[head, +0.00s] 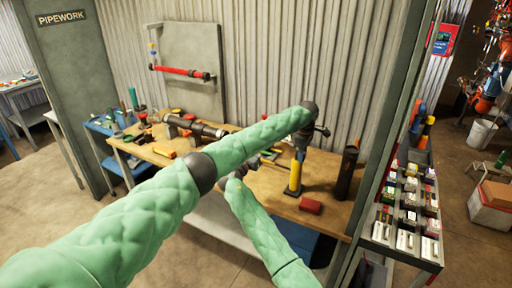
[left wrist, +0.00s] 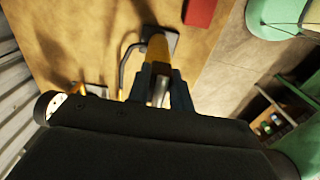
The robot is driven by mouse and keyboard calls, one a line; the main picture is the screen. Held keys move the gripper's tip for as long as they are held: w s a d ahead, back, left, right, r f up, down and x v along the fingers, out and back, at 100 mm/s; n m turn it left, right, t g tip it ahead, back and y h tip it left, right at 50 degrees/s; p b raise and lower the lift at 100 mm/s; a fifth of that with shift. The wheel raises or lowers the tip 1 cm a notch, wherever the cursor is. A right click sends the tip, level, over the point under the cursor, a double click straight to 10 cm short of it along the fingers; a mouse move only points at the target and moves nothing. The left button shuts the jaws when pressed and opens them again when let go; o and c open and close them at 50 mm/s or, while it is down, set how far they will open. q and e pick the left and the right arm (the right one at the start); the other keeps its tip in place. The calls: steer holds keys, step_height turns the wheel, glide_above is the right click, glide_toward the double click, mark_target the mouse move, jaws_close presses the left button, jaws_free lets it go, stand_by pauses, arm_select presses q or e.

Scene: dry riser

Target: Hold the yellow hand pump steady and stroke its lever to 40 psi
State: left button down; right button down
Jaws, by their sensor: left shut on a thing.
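The yellow hand pump (head: 294,178) stands upright on the wooden bench; its yellow body also shows in the left wrist view (left wrist: 157,50), with a dark base and a thin black hose beside it. My left gripper (left wrist: 160,92) is shut on the upper part of the pump, around a silvery piece; I cannot tell whether this is the lever or the body top. In the head view it reaches in from above. My right gripper (head: 260,159) is left of the pump, apart from it and partly hidden by my left arm; its jaws are too small to read. No gauge reading is legible.
A red block (head: 310,206) lies on the wooden bench (head: 268,198) just in front of the pump. A dark cylinder (head: 347,172) stands to its right. Pipe fittings (head: 195,126) and tools crowd the left of the bench. A rack of small boxes (head: 408,205) stands at right, past a grey post.

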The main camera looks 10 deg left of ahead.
arm_select(q)
steer(key=shift+f, duration=0.1)
steer(key=c, duration=1.2)
jaws_free()
steer(key=shift+o, duration=0.2)
